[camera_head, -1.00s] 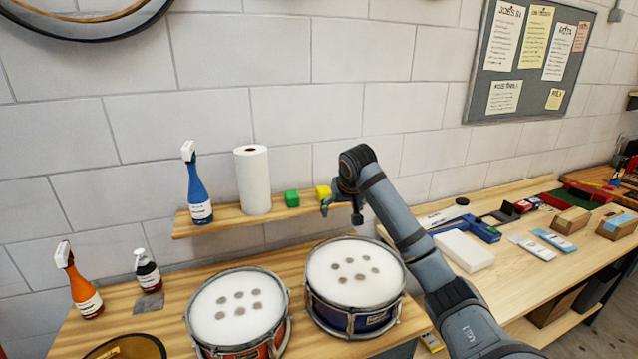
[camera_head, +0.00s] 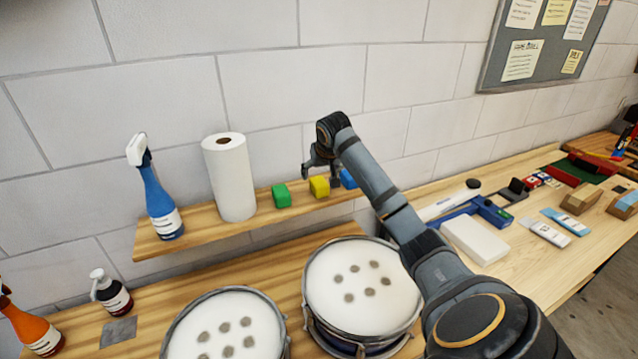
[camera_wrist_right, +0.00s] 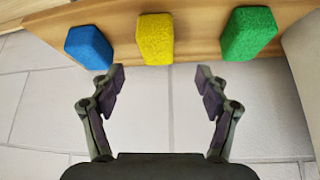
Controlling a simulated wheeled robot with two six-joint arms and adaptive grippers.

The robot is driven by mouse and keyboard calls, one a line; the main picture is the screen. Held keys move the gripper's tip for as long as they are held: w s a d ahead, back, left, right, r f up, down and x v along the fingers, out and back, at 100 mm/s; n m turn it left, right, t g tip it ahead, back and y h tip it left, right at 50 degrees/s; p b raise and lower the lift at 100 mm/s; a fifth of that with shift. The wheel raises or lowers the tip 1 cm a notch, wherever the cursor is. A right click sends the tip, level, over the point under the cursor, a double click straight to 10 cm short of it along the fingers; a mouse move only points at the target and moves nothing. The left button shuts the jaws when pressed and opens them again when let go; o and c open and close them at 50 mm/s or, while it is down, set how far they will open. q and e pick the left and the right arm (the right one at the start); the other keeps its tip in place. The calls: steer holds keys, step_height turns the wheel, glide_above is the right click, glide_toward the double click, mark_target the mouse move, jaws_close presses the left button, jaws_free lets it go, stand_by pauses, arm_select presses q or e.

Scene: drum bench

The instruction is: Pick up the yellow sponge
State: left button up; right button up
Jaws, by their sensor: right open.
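The yellow sponge (camera_head: 319,187) sits on the wooden wall shelf, between a green sponge (camera_head: 281,195) and a blue sponge (camera_head: 349,179). My right gripper (camera_head: 320,176) is at the shelf by the yellow sponge and partly overlaps it in the head view. In the right wrist view the open, empty fingers (camera_wrist_right: 161,78) point at the yellow sponge (camera_wrist_right: 155,38), which lies just beyond the fingertips, roughly centred between them. The blue sponge (camera_wrist_right: 89,47) and green sponge (camera_wrist_right: 248,34) stand to either side, clear of the fingers. My left gripper is not in view.
The shelf (camera_head: 187,246) also holds a paper towel roll (camera_head: 230,177) and a blue spray bottle (camera_head: 158,195). Below stand two drums, one a blue-sided drum (camera_head: 362,285). An orange spray bottle (camera_head: 32,328) and a pump bottle (camera_head: 112,294) stand at left.

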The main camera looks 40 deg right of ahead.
mark_target(319, 182)
steer(key=x, duration=0.3)
steer(key=shift+w+d+r, duration=0.15)
steer(key=shift+d+r, duration=0.05)
steer(key=shift+w+d+f, duration=0.1)
steer(key=shift+w, duration=0.1)
steer(key=f+p, duration=0.1)
steer(key=p, duration=0.2)
steer(key=shift+w+d+f, duration=0.1)
steer(key=shift+w+f, duration=0.05)
steer(key=shift+f, duration=0.05)
steer(key=x, duration=0.2)
steer(key=shift+d+f, duration=0.1)
steer(key=shift+f, duration=0.45)
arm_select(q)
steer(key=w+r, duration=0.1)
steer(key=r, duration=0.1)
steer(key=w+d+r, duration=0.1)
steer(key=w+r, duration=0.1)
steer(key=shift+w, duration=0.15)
arm_select(e)
steer(key=c, duration=1)
